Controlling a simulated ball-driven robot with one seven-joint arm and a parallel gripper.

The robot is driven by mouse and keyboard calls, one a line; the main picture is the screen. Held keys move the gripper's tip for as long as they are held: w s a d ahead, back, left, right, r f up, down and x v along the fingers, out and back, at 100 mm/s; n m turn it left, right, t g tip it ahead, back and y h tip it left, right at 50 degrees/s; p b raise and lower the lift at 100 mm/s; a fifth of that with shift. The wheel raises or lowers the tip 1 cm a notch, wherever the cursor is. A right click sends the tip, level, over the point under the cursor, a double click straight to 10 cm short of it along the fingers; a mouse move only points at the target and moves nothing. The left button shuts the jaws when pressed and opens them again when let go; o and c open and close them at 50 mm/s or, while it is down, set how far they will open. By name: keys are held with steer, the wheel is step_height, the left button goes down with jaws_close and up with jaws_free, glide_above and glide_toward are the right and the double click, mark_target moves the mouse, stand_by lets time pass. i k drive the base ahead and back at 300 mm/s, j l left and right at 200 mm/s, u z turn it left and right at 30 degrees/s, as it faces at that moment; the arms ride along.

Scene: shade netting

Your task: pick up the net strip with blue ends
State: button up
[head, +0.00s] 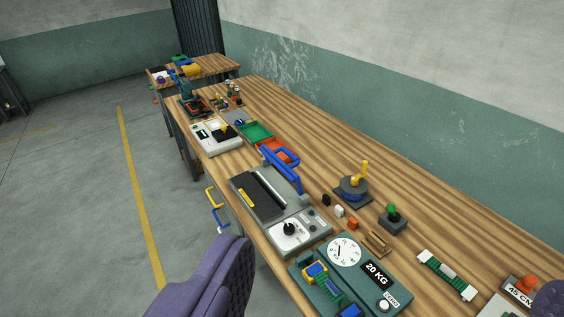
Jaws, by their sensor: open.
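A green net strip with blue ends (331,288) lies on the left part of the teal scale (391,290). One blue end shows beside a yellow piece, the other near the bottom edge of the picture. A second green strip with white ends (447,275) lies on the bench, right of the scale. My gripper (392,263) shows as two purple ribbed fingers, one at the bottom left and one at the bottom right corner. They are wide apart with nothing held between them. The scale and strips appear between and beyond them.
A grey sealing machine with a blue handle (284,178) stands left of the scale. Behind are a yellow-levered device (353,188), a green-knobbed block (393,219) and small wooden pieces (376,241). The wooden bench (420,215) is clear toward the wall.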

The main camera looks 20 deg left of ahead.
mark_target(315, 270)
steer(key=i+j+u, duration=0.1)
steer(key=i+u, duration=0.15)
steer(key=i, duration=1.15)
